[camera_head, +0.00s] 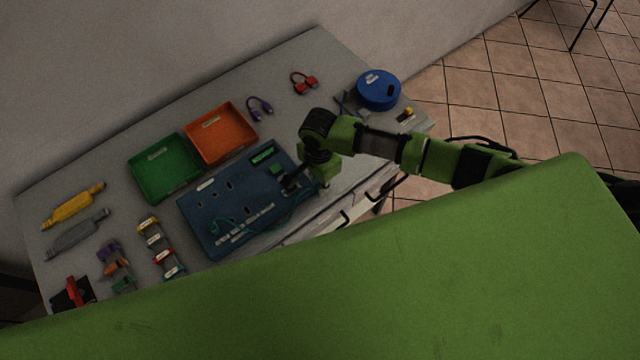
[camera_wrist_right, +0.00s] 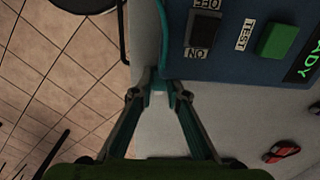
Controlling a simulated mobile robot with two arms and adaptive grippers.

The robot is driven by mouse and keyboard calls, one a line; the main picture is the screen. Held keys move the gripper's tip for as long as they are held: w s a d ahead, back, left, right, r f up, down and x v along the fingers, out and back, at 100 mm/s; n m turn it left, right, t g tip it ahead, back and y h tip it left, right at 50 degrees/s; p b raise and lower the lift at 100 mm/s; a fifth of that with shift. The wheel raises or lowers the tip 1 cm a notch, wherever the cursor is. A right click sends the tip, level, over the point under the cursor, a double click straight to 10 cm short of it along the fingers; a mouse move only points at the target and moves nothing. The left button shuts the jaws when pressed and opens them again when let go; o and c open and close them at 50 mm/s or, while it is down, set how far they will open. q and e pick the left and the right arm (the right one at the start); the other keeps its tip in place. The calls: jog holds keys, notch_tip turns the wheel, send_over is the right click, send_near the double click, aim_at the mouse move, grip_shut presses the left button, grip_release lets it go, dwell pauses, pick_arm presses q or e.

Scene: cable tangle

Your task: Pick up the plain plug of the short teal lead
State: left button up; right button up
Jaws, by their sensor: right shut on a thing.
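My right gripper (camera_head: 290,184) is over the right end of the blue board (camera_head: 207,238). In the right wrist view my right gripper (camera_wrist_right: 157,97) has its fingertips closed on a small teal plug (camera_wrist_right: 158,86) beside the board's edge. A teal cable (camera_wrist_right: 162,22) runs up from near the plug along that edge. The held plug is hidden by the gripper there. I cannot tell whether the plug touches the table. My left gripper is out of view.
The board carries an ON/OFF switch (camera_wrist_right: 202,30) and a green TEST button (camera_wrist_right: 278,41) close to my fingers. A green tray (camera_head: 164,197) and an orange tray (camera_head: 250,151) stand behind it. A blue round container (camera_head: 378,88) is at the back right. The table's front edge is close.

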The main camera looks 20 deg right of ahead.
jog(key=shift+d+r+b, duration=0.1)
jog(key=shift+r+b, duration=0.05)
jog(key=shift+b, duration=0.15)
notch_tip(320, 180, up, 6)
jog(key=shift+w+r+b, duration=0.1)
jog(key=shift+w+b, duration=0.05)
jog(key=shift+b, duration=0.65)
jog(key=w+d+b, duration=0.3)
jog(key=d, duration=0.6)
jog(key=w+d+b, duration=0.3)
jog(key=d, duration=0.6)
jog(key=shift+w+d+r, duration=0.25)
jog(key=shift+w+d, duration=0.05)
grip_shut()
